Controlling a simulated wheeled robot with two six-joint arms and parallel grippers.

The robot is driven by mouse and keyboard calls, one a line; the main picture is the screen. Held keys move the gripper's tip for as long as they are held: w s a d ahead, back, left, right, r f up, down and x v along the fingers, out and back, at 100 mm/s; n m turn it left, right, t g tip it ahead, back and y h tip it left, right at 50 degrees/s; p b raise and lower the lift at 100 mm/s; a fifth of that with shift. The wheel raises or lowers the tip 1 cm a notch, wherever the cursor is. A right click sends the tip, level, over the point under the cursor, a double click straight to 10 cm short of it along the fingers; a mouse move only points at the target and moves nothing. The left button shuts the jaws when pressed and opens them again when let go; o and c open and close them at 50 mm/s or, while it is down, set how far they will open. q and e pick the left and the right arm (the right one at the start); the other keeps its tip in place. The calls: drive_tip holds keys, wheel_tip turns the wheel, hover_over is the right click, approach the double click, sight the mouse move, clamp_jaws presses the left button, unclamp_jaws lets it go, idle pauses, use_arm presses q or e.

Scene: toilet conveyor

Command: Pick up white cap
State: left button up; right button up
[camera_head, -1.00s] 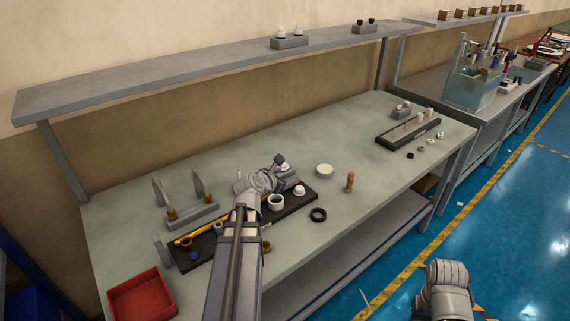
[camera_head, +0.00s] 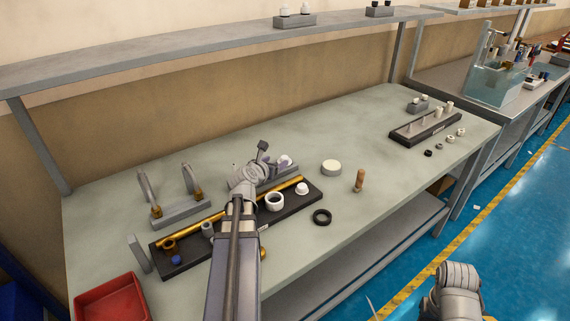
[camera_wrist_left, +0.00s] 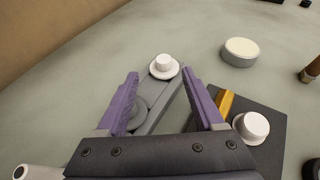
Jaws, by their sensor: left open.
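A white cap (camera_wrist_left: 163,66) with a wide brim sits on a narrow grey block (camera_wrist_left: 165,105), between and just beyond my open fingertips in the left wrist view. Another white cap (camera_wrist_left: 252,127) is on the black tray; it also shows in the head view (camera_head: 302,188). My left gripper (camera_wrist_left: 160,78) is open and empty, its purple fingers on either side of the block. In the head view my left gripper (camera_head: 273,155) is over the grey block behind the tray, and partly hides it.
The black tray (camera_head: 307,206) holds a gold rod, a white ring and small parts. A round white-topped disc (camera_head: 331,167), a wooden peg (camera_head: 359,180) and a black ring (camera_head: 322,217) stand to the right. A red bin (camera_head: 112,300) is at front left. The table's middle back is clear.

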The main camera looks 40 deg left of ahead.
sight(283, 159)
use_arm(q)
drive_tip(key=shift+d+b+x, duration=0.15)
drive_tip(key=shift+b+x, duration=0.5)
drive_tip(key=shift+x, duration=1.05)
drive_tip(key=shift+d+b+x, duration=0.2)
drive_tip(key=shift+b+x, duration=0.45)
drive_tip(key=shift+x, duration=1.05)
drive_tip(key=shift+f, duration=0.15)
clamp_jaws()
